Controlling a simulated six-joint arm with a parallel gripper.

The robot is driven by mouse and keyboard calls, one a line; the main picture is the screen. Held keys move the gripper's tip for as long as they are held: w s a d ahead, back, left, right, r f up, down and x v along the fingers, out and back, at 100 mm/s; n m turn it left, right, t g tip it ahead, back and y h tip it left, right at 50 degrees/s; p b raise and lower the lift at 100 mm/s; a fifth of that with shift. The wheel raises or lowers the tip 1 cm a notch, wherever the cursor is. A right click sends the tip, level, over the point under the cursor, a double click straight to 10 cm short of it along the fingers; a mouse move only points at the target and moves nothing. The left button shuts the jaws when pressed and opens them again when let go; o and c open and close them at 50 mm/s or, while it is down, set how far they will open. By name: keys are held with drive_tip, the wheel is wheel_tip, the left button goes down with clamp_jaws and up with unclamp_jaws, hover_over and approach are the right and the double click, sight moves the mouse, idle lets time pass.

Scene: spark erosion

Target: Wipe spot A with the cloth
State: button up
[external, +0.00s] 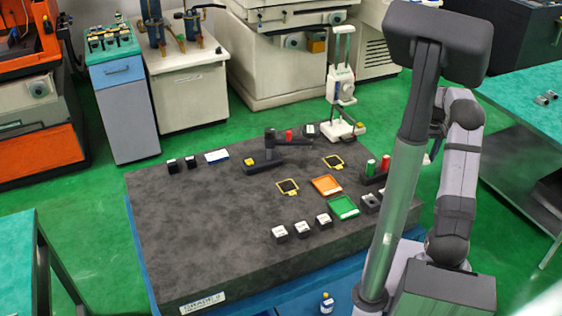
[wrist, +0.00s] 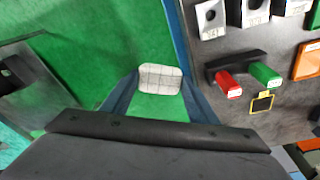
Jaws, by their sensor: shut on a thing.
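A white cloth (wrist: 160,78) with a grey grid pattern shows in the wrist view, between the fingertips of my gripper (wrist: 158,90). My gripper is shut on it, and green floor shows behind. Two yellow-framed dark squares, a nearer one (external: 288,187) and a farther one (external: 333,162), lie on the table. A yellow-framed square (wrist: 262,102) also shows right of the gripper in the wrist view. I cannot read which is spot A.
A rack with red and green cylinders (external: 371,168) stands at the table's right. Orange (external: 327,185) and green (external: 343,208) trays lie near the squares.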

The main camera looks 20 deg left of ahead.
drive_tip(key=a+r+n+p, duration=0.2)
drive_tip(key=a+r, duration=0.3)
drive_tip(key=a, duration=0.9)
drive_tip(key=n+g+y+p, duration=0.1)
drive_tip(key=n+g+p, duration=0.1)
drive_tip(key=n+p, duration=0.85)
hover_over(280, 182)
drive_tip(key=b, duration=0.2)
drive_tip(key=shift+w+d+f+n, duration=0.1)
drive_tip(key=shift+d+f+n, duration=0.1)
drive_tip(key=shift+f+n, duration=1.15)
drive_tip(key=shift+f+m, duration=0.4)
drive_tip(key=shift+f, duration=0.1)
drive_tip(key=shift+f+b, duration=2.1)
drive_tip(key=shift+f, duration=0.75)
drive_tip(key=shift+f+b, duration=0.55)
drive_tip(key=shift+f, duration=0.5)
